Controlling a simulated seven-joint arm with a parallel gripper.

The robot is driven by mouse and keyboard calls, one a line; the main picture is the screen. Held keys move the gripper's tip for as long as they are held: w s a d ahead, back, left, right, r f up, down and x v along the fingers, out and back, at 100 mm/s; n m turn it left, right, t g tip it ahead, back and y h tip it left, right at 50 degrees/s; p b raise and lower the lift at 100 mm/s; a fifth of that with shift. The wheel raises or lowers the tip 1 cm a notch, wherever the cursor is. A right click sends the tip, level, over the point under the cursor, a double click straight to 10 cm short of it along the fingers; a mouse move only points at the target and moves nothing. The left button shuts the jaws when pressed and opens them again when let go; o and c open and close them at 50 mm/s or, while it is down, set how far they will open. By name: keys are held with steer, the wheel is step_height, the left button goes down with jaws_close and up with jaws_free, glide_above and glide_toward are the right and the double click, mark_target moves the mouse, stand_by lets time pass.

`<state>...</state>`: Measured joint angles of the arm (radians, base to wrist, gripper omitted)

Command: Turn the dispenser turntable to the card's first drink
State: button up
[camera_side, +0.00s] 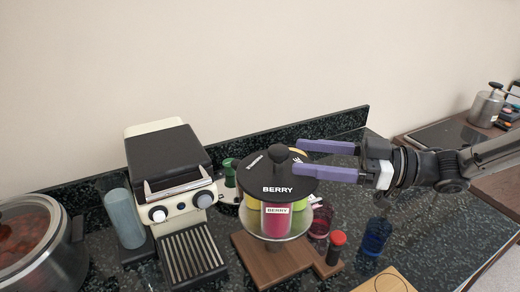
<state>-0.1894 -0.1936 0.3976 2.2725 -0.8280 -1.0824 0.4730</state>
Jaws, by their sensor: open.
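The dispenser turntable (276,187) stands on a wooden block near the middle of the counter. Its black lid carries the word BERRY on the side toward the camera, with a black knob (279,153) on top. Under the lid, a red container labelled BERRY (276,221) faces the camera, with yellow ones beside it. Other lid labels are too small or turned to read. My gripper (295,160) comes in from the right with its purple fingers open, over the lid's right part by the knob. Contact cannot be told. I cannot make out a drink card.
A cream and black coffee machine (168,165) stands left of the turntable, beside a blue-grey bottle (124,217). A large pot (40,245) is far left. A red-capped bottle (336,247) and a blue bottle (376,235) stand close on the right. A wooden board (384,281) lies in front.

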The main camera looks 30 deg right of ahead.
mark_target(260, 169)
steer(key=x, duration=0.8)
steer(key=shift+w+a, duration=0.2)
steer(key=shift+a, duration=0.15)
steer(key=shift+c, duration=0.3)
jaws_close()
stand_by(0.6)
